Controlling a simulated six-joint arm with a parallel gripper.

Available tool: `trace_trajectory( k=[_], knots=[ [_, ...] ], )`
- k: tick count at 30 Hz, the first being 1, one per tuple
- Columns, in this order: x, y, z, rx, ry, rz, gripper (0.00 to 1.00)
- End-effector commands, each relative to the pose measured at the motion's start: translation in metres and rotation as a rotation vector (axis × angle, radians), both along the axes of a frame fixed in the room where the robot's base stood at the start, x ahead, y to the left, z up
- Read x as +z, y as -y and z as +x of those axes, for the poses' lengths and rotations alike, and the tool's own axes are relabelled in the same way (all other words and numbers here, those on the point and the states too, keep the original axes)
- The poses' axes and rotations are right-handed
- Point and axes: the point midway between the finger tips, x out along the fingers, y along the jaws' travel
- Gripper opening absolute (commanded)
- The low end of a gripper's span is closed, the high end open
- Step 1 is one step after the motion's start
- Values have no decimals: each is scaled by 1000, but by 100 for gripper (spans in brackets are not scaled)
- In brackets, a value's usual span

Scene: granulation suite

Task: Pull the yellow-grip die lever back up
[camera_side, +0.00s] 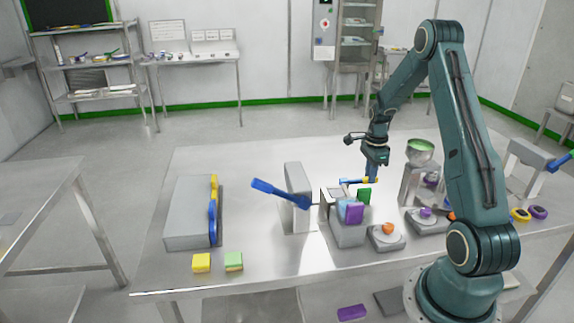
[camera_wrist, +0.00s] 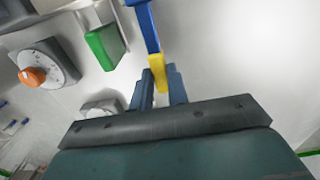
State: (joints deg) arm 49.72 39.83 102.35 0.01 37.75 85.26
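The die lever is a blue bar (camera_side: 348,181) with a yellow grip (camera_side: 371,180) at its right end, lying nearly level in the side view. In the wrist view the blue bar (camera_wrist: 145,24) comes down from the top edge and ends in the yellow grip (camera_wrist: 157,70). My gripper (camera_wrist: 161,84) has one finger on each side of the yellow grip, and both appear to touch it. In the side view my gripper (camera_side: 370,174) points down at the lever's end. The lever's pivot is hard to make out.
A dial with an orange knob (camera_side: 388,229) stands in front. A stand with a green-topped bowl (camera_side: 421,146) is to the right. Another blue lever (camera_side: 279,192) is on the left.

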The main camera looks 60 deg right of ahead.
Motion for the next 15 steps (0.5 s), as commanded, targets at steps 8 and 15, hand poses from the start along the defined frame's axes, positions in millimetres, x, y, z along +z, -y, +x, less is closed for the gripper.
trace_trajectory(
  k=[8, 15],
  knots=[
    [1, -1, 0, 0, -7, -4, 0],
    [6, -2, 1, 2, -43, -39, 0]
  ],
)
